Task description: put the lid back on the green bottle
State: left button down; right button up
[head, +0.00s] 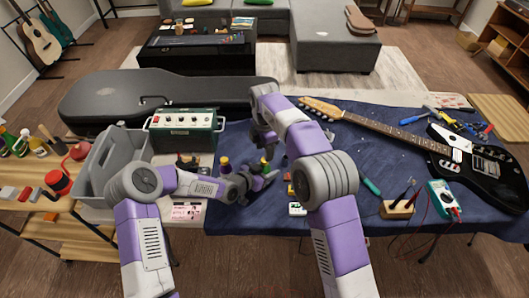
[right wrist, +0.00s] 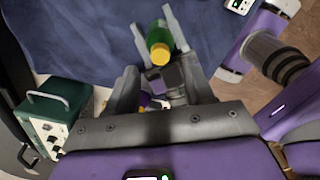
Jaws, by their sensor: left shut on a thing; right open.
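The green bottle (head: 264,168) with a yellow top stands near the front middle of the blue-covered table. In the right wrist view the bottle (right wrist: 162,36) shows from above, its yellow top (right wrist: 160,54) towards the camera. I cannot tell whether that top is a seated lid. I see no separate loose lid.
Another yellow-topped container (head: 225,163) stands left of the bottle, by my left wrist. A green amplifier (head: 184,130) and grey bin (head: 113,150) are further left. A black guitar (head: 465,158), multimeter (head: 443,197) and wooden tool block (head: 397,209) lie right. Blue cloth (head: 350,150) is partly clear there.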

jog(key=shift+c, duration=0.3)
jog(key=shift+r+n, duration=1.6)
jog(key=shift+r, duration=0.15)
jog(key=shift+f, duration=4.05)
grip_shut()
jog(key=shift+m, duration=1.6)
